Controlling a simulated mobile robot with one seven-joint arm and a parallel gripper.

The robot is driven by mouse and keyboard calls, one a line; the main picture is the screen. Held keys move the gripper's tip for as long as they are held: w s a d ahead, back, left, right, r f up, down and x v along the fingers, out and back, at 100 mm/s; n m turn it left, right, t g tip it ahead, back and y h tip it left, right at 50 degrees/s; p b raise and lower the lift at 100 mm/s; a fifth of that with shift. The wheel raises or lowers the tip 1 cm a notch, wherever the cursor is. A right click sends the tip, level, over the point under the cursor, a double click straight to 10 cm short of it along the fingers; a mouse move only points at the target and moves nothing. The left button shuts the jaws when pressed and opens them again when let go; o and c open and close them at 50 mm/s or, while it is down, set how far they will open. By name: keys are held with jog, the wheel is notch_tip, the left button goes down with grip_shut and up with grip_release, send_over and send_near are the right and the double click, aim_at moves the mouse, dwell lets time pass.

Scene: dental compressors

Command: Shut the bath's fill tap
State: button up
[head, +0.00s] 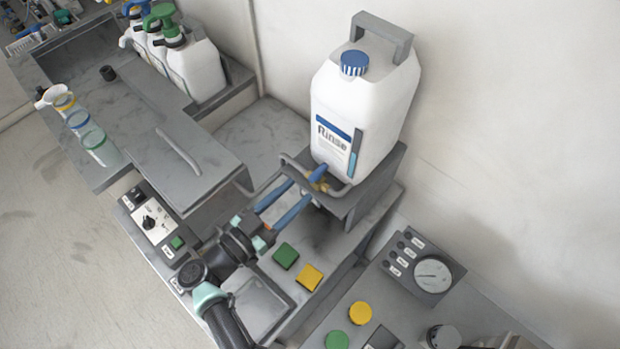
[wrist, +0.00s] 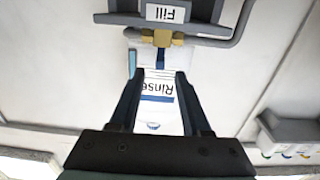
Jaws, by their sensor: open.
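The fill tap (head: 318,184) is a brass body on a grey pipe, below the front of the white Rinse jug (head: 362,105). Its short blue lever (head: 319,172) points up and right in the head view, across the pipe. In the wrist view the brass body (wrist: 162,38) lies just beyond my fingertips, under a white "Fill" label (wrist: 165,13). My gripper (head: 299,191) is open and empty. Its two fingers (wrist: 158,74) are spread and point toward the tap. I see no clear contact. The jug's label shows upside down between them in the wrist view.
The jug stands on a grey shelf (head: 378,187). A control box (head: 150,222) stands at left, and a gauge panel (head: 424,270) at right. Several bottles stand at the back left.

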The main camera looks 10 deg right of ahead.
jog(key=v, duration=0.5)
jog(key=shift+b, duration=0.4)
